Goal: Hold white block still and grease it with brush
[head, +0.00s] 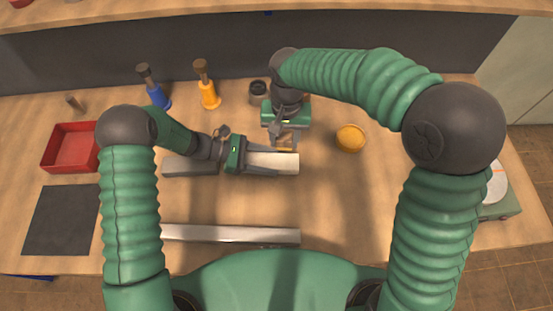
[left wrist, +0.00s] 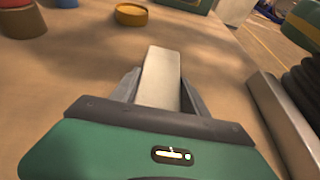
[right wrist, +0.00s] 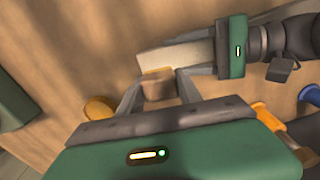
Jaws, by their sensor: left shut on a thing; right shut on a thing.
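The white block (head: 284,163) is a pale bar lying level, pointing right from my left gripper (head: 268,162). That gripper is shut on it, one finger along each side, as the left wrist view shows at the block (left wrist: 161,72). My right gripper (head: 286,141) points down just behind the block, shut on the brush. In the right wrist view the brush (right wrist: 158,90) has a brown body and a yellowish edge at the long side of the block (right wrist: 180,55). Whether bristles touch the block I cannot tell. A round yellow dish (head: 351,138), perhaps grease, stands to the right.
A grey block (head: 190,166) lies under my left forearm; a metal bar (head: 230,235) lies near the front. Blue (head: 155,93) and orange (head: 207,91) handled items and a dark jar (head: 258,92) stand behind. A red tray (head: 70,148) and dark mat (head: 62,220) are left.

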